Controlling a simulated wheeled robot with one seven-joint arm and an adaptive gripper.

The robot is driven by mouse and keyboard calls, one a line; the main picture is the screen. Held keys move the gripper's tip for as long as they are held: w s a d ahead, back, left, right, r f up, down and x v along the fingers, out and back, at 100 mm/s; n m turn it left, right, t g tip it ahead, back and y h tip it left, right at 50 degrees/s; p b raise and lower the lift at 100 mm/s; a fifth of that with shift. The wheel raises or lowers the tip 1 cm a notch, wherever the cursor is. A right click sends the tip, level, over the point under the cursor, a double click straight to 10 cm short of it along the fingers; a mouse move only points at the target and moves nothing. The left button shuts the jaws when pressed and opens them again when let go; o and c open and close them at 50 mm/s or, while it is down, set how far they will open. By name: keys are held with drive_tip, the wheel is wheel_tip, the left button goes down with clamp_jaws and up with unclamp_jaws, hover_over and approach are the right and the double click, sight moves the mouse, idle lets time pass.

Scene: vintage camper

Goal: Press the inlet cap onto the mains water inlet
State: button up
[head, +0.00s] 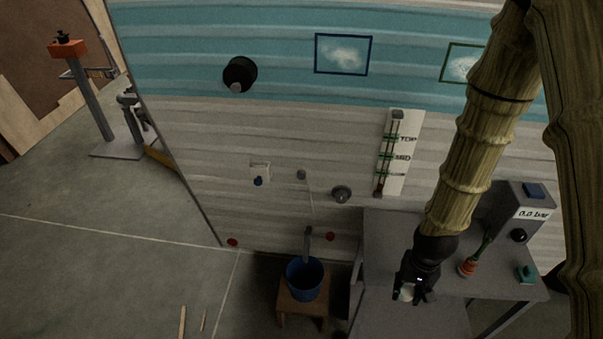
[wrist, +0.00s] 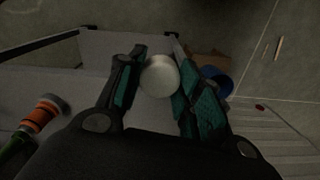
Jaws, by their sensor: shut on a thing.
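My gripper (head: 414,294) is shut on a pale, round cap, the inlet cap (head: 406,293), above the grey bench. In the wrist view the inlet cap (wrist: 160,76) sits between the teal-padded fingers (wrist: 155,82), its round face showing. A round grey metal fitting (head: 341,194) on the camper's lower wall looks like the mains water inlet; I cannot read a label on it. It is up and to the left of my gripper, well apart from the cap.
A grey bench (head: 387,230) stands against the wall, with an orange-and-green tool (head: 468,267), a teal item (head: 525,274) and a grey box (head: 524,211) on it. A blue bucket (head: 304,278) stands on a wooden stool (head: 289,306). A slider panel (head: 407,150) is right of the fitting.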

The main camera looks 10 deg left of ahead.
drive_tip(key=shift+w, duration=0.1)
drive_tip(key=shift+n, duration=0.9)
drive_tip(key=w, duration=0.3)
drive_tip(key=w+a+r, duration=0.1)
drive_tip(key=w, duration=0.2)
drive_tip(key=w+a, duration=0.1)
drive_tip(key=w, duration=0.2)
drive_tip(key=shift+a+r, duration=0.1)
drive_tip(key=shift+r, duration=0.25)
drive_tip(key=shift+s, duration=0.1)
